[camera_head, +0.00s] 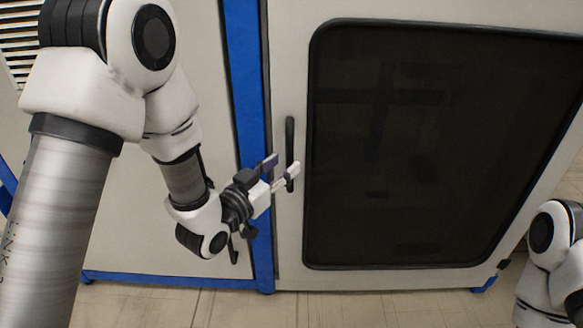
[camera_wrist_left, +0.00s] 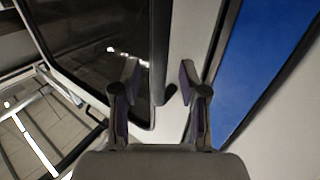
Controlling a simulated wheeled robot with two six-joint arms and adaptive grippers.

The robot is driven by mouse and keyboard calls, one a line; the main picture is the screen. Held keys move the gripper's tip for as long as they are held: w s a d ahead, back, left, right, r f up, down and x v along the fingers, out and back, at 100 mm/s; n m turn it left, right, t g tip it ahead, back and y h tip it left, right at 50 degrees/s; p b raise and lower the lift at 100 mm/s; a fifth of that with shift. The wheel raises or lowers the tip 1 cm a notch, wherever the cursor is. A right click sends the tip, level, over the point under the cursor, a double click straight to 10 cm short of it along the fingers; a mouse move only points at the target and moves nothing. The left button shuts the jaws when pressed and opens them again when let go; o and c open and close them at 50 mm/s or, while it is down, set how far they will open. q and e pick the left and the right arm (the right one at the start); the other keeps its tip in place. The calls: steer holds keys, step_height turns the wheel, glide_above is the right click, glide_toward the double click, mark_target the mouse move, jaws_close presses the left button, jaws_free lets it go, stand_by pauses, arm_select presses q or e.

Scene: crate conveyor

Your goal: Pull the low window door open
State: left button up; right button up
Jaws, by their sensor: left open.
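The low window door (camera_head: 291,255) is a light grey panel with a large dark window (camera_head: 430,150), and it looks shut. A black upright bar handle (camera_head: 290,135) is on its left edge. My left gripper (camera_head: 283,167) is open at the lower part of this handle. In the left wrist view, the handle (camera_wrist_left: 160,45) appears between the two fingertips of the left gripper (camera_wrist_left: 160,75), with a gap on both sides. I cannot tell how deep it sits between them. Of my right arm, only a part shows at the right edge; its gripper is out of view.
A blue post (camera_head: 245,85) runs up left of the door, with a pale panel (camera_head: 190,265) beyond it. A second dark handle (camera_head: 234,252) on that panel is partly hidden by my left wrist. The tiled floor (camera_head: 350,310) in front looks clear.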

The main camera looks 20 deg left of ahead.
mark_target(288, 162)
arm_select(q)
steer(key=x, duration=0.3)
steer(key=shift+w+d+b, duration=0.1)
steer(key=shift+w+b, duration=0.2)
jaws_close()
steer(key=shift+s+f, duration=0.1)
